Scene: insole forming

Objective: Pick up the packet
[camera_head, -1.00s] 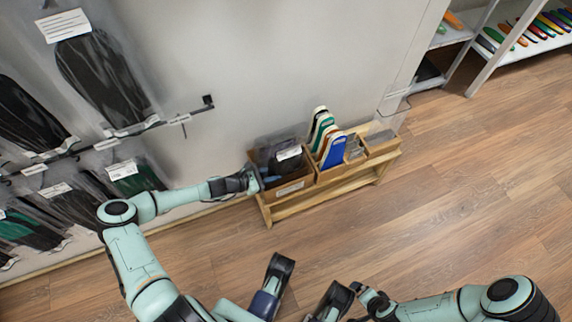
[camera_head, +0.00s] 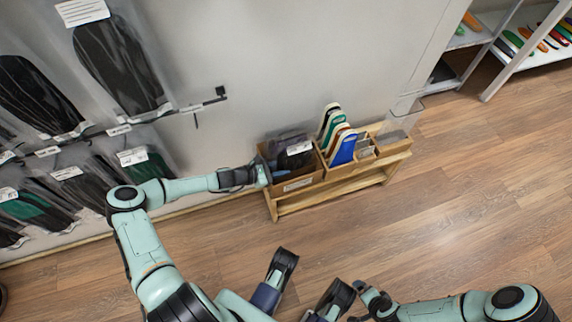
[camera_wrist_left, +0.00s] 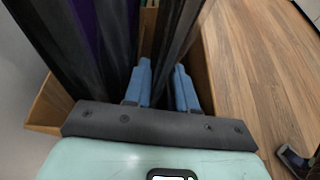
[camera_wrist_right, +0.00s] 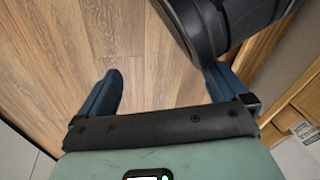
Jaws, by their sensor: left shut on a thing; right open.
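A dark clear-wrapped packet with a white label (camera_head: 299,147) stands in the left cardboard bin (camera_head: 298,184) on a low wooden rack. My left gripper (camera_head: 263,174) reaches in at the left end of this bin. In the left wrist view its blue fingers (camera_wrist_left: 162,75) are shut on a dark packet (camera_wrist_left: 174,42) between them, with more dark and purple packets beside it. The packet's lower part is hidden. My right gripper (camera_head: 366,292) is low in front of my base; in the right wrist view its fingers (camera_wrist_right: 162,80) are apart with bare floor between them.
Coloured insoles (camera_head: 341,145) stand in the bin to the right. The rack (camera_head: 335,190) is against the wall. Hanging packets (camera_head: 115,60) and a hook rail (camera_head: 185,108) are at the left. A shelf (camera_head: 490,40) is at the upper right. The wooden floor is clear.

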